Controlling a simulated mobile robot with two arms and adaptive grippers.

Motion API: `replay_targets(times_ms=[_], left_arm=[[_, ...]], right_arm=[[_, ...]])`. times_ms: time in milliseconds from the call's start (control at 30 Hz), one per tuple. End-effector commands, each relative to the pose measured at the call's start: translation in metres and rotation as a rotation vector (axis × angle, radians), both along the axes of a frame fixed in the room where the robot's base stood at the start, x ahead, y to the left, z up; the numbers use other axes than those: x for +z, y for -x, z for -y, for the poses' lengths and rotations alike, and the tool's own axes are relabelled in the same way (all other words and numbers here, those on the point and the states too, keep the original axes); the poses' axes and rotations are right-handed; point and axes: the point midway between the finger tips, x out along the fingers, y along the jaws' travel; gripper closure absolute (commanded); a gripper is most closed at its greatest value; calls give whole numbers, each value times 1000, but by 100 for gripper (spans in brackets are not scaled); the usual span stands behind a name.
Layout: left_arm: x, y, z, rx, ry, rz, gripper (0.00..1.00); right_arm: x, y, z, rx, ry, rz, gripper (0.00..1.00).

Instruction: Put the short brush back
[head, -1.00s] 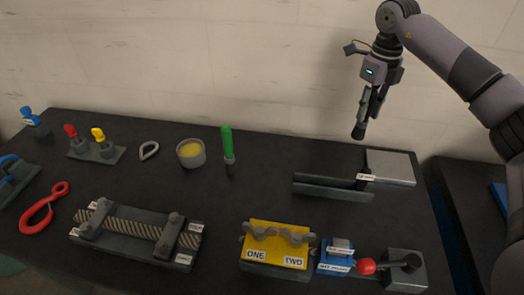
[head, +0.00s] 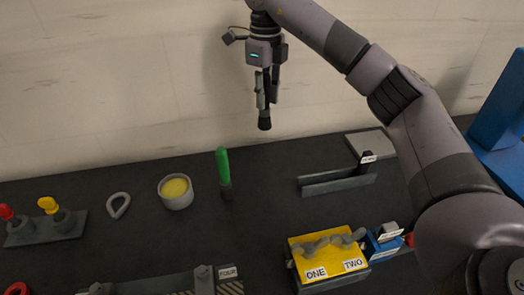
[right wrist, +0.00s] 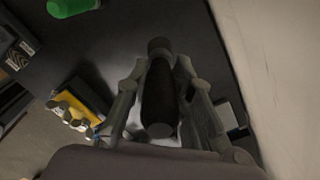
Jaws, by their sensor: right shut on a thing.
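My right gripper (head: 267,92) is shut on a short dark cylinder, which appears to be the short brush (head: 264,123). It hangs upright, end down, above the back of the black table. In the right wrist view the brush (right wrist: 158,95) lies between the two fingers (right wrist: 160,100), with a wider grey-black end pointing away. Below and left of it a green-handled tool (head: 223,168) stands upright on the table; part of its green handle shows in the right wrist view (right wrist: 73,5). My left gripper is not in view.
A round cup with yellow contents (head: 176,193) stands left of the green tool. A grey channel (head: 338,182) and a flat grey plate (head: 368,143) lie to the right. A yellow block marked ONE and TWO (head: 328,262) is in front.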

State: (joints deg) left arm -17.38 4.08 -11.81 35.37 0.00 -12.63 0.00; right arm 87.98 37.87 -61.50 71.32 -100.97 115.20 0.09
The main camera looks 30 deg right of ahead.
Motion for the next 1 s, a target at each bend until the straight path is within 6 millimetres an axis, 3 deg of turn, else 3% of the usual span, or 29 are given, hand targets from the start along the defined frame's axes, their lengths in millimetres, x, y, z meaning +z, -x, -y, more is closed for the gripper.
replay_targets(times_ms=[33, 333, 633, 867, 1000], left_arm=[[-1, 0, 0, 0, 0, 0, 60], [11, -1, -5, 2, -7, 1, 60], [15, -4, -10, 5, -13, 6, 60], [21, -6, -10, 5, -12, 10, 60], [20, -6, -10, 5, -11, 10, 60]], right_arm=[[-17, 1, 0, 0, -1, -5, 100], [-87, 1, 1, -1, 0, -4, 100], [-113, 0, 0, 0, -1, -1, 100], [-145, 1, 0, 0, 0, -1, 100], [-148, 0, 0, 0, 0, 2, 100]])
